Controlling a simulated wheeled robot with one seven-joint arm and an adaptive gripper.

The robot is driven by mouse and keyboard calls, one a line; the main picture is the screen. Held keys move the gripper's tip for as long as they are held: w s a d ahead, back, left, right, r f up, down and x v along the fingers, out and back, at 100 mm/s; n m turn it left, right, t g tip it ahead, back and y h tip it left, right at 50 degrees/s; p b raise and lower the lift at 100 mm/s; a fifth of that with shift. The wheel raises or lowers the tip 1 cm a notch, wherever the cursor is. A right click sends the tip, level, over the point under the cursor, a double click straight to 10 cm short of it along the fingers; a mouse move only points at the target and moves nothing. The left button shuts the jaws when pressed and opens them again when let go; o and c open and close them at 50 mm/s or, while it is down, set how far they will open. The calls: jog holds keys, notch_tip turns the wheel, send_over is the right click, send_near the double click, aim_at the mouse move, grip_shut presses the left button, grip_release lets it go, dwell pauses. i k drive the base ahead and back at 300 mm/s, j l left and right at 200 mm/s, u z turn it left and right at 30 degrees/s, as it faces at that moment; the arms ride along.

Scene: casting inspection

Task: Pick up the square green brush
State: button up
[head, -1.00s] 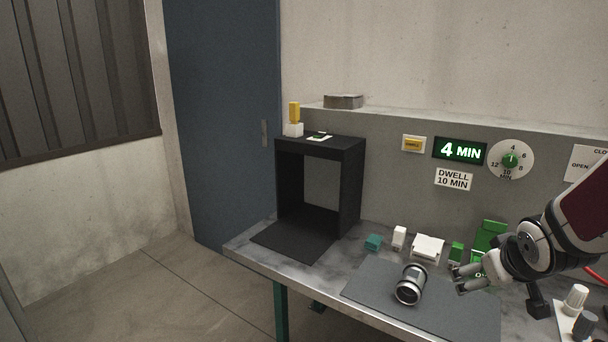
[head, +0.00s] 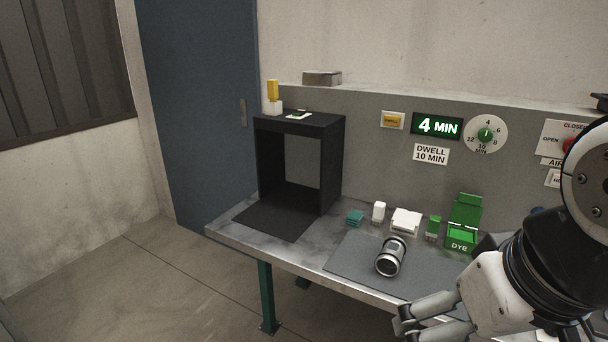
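A small green block-shaped item (head: 433,227) stands on the bench just left of a green open-lidded box marked DYE (head: 462,240). A teal squarish item (head: 355,218) lies farther left, near the black booth. Both are small, and I cannot tell for sure which is the square green brush. My gripper (head: 404,326) is at the lower right, in front of the bench's front edge in the picture. Its two fingers point left with a gap between them, and I see nothing held. It is apart from the green items.
A metal ring-shaped casting (head: 390,257) lies on the grey mat (head: 350,256). A white bottle (head: 379,212) and a white stack (head: 406,221) stand behind it. The black booth (head: 333,165) is at the bench's left. My arm hides the bench's right end.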

aim_at(434, 223)
jog(key=l+z, duration=0.15)
jog(key=l, duration=0.4)
jog(key=i+l+z, duration=0.15)
jog(key=l, duration=0.4)
jog(key=l+z, duration=0.15)
jog(key=l, duration=0.4)
